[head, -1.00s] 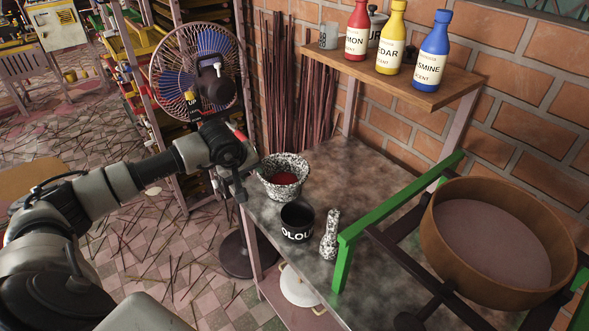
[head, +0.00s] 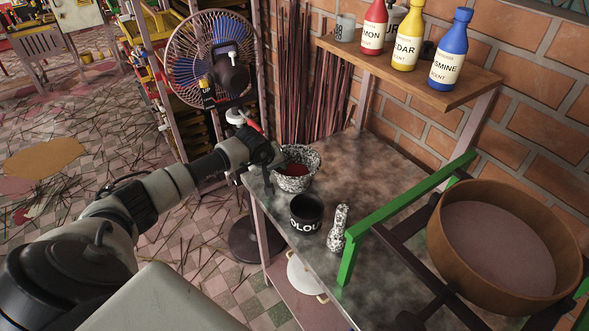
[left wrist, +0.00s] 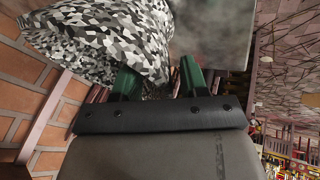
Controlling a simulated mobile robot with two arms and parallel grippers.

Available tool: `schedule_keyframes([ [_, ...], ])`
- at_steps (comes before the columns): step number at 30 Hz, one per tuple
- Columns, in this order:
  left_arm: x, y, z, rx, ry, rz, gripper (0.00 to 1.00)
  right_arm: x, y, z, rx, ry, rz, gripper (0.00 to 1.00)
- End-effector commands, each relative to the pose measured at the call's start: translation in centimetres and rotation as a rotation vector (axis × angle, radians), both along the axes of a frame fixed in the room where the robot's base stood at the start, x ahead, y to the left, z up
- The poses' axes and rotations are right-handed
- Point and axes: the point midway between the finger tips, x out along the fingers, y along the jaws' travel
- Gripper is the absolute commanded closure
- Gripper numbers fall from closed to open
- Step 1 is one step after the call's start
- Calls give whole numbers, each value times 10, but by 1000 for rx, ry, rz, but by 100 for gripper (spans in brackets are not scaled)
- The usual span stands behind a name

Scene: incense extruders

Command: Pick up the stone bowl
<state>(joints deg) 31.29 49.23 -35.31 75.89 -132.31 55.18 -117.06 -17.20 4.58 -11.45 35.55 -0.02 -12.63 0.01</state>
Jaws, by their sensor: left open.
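The stone bowl (head: 294,184) is black-and-white speckled with red stuff inside. It stands upright on the far left part of the grey table. My left gripper (head: 274,166) is at the bowl's left side, close to its rim. In the left wrist view the bowl (left wrist: 105,38) fills the upper left. The green fingers of the left gripper (left wrist: 158,78) are apart, and the bowl's wall shows behind and partly between them. I cannot tell whether they touch it. My right gripper is not in view.
A green frame (head: 400,212) holds a large round wooden pan (head: 453,258) at right. A shelf (head: 440,92) with bottles overhangs the back. A fan (head: 210,60) stands behind the arm.

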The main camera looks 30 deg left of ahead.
Motion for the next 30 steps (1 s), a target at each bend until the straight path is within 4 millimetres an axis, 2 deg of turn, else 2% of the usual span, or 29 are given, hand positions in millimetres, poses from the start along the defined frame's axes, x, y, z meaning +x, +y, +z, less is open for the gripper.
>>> schedule_keyframes([
  [4, 5, 0, -9, 0, 0, 0, 56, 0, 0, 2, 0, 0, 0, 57],
  [11, 5, 0, -10, 2, 0, 0, 56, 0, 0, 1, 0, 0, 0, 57],
  [14, 5, 0, -10, 2, 0, 0, 69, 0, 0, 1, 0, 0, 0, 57],
  [20, 5, 0, -10, 1, 1, -1, 99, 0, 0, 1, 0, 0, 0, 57],
  [30, 5, 1, -10, 1, 3, 1, 100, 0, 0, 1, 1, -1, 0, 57],
])
